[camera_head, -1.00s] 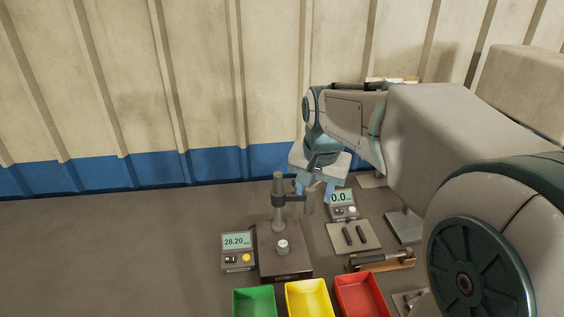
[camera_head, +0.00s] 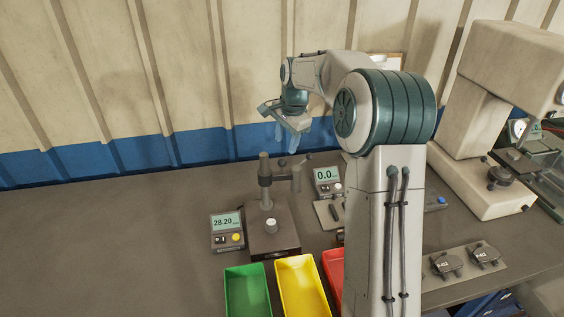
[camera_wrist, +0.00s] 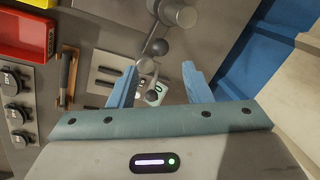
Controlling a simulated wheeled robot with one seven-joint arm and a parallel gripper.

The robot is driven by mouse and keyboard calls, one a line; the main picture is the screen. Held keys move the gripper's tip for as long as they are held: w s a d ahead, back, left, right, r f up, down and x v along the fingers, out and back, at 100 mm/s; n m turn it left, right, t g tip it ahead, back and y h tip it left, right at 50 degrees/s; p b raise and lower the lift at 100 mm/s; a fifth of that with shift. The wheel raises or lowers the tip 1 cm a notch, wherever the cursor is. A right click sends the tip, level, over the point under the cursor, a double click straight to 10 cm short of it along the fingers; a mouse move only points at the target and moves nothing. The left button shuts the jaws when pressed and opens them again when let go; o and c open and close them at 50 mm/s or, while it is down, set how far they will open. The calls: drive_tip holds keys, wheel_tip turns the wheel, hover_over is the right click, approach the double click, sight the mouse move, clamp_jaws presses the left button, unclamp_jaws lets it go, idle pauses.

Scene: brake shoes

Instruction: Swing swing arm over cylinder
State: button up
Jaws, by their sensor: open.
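The dark stand (camera_head: 275,243) has an upright column (camera_head: 265,185) with a swing arm (camera_head: 282,178) pointing right, away from the small silver cylinder (camera_head: 271,226) on the base. The arm's end carries an upright probe (camera_head: 296,181) and dark ball knobs. In the wrist view a ball knob (camera_wrist: 159,47) shows between and beyond the finger tips, and the column top (camera_wrist: 180,13) lies above it. My gripper (camera_head: 296,145) is open and empty, above and behind the swing arm's end, apart from it. Its blue fingers show in the wrist view (camera_wrist: 160,75). The cylinder is not clear there.
A readout showing 28.20 (camera_head: 227,230) stands left of the stand, another showing 0.0 (camera_head: 326,181) at right. Green (camera_head: 246,292), yellow (camera_head: 302,287) and red (camera_head: 333,272) bins are in front. A large machine (camera_head: 480,120) stands at right. The left table is clear.

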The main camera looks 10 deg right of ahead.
sight(283, 160)
drive_tip(key=f, duration=0.3)
drive_tip(key=w+f+p, duration=0.1)
drive_tip(key=f, duration=0.2)
drive_tip(key=a+f, duration=0.1)
drive_tip(key=f, duration=0.2)
drive_tip(key=shift+w+f, duration=0.35)
drive_tip(key=shift+c, duration=0.2)
clamp_jaws()
